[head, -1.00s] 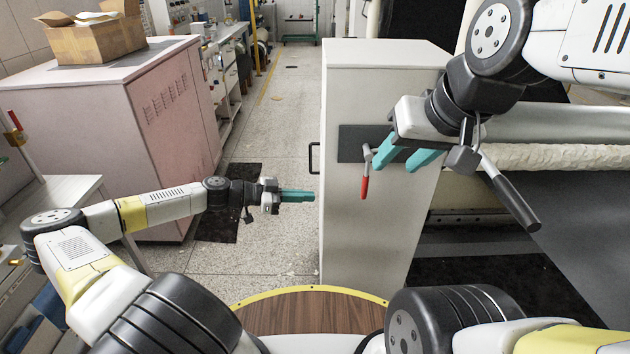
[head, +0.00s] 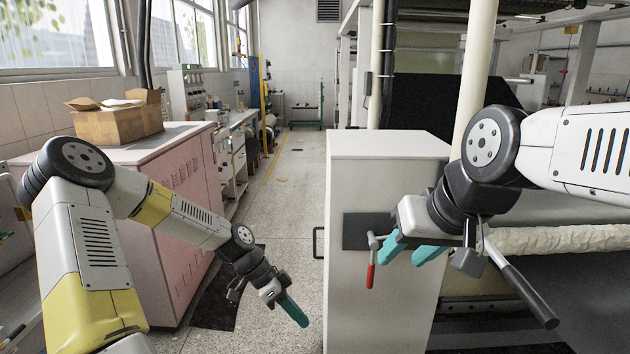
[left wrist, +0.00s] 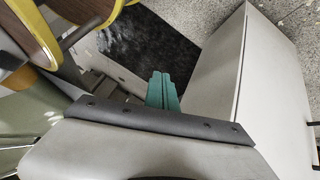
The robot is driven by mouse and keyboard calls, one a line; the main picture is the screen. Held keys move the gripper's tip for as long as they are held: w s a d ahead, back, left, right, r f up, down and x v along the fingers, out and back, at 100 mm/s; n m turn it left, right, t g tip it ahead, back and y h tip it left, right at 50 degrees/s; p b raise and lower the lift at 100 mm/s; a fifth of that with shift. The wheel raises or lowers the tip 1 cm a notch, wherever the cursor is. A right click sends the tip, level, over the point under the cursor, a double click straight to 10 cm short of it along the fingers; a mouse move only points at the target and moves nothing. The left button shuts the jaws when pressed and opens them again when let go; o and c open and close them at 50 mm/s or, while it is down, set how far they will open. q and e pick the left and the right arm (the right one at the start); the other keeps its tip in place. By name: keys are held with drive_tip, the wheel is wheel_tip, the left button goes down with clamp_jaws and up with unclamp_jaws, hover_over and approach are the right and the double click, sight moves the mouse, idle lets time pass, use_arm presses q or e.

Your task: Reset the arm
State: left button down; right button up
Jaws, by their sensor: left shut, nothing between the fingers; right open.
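My left gripper (head: 294,313) hangs low in the middle of the head view, its teal fingers together, empty and pointing down to the right. The same teal fingers show side by side in the left wrist view (left wrist: 162,92). My right gripper (head: 402,261) is open and empty, its two teal fingers apart in front of the white cabinet (head: 380,310). A red-handled lever (head: 371,274) stands by the dark plate on the cabinet's front, just left of the right fingers. Whether they touch cannot be told. A black-handled lever (head: 522,288) slants below my right wrist.
A pink cabinet (head: 185,200) with an open cardboard box (head: 118,118) on top stands at the left, behind my left arm. A roll of white material (head: 560,240) lies at the right. The aisle floor (head: 287,200) in the middle is clear.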

use_arm(q)
drive_tip(key=s+a+r+n+t+y, duration=0.2)
drive_tip(key=s+a+r+n+y, duration=0.15)
drive_tip(key=r, duration=0.45)
drive_tip(key=s+a+r+n+t+y, duration=0.1)
drive_tip(key=s+a+r+n+y, duration=0.15)
drive_tip(key=a+r, duration=0.4)
drive_tip(key=s+r+n+t, duration=0.5)
drive_tip(key=s+r+n, duration=0.3)
drive_tip(key=r, duration=0.7)
drive_tip(key=shift+s+a+h, duration=0.15)
drive_tip(key=shift+s+h, duration=0.15)
drive_tip(key=shift+s, duration=0.4)
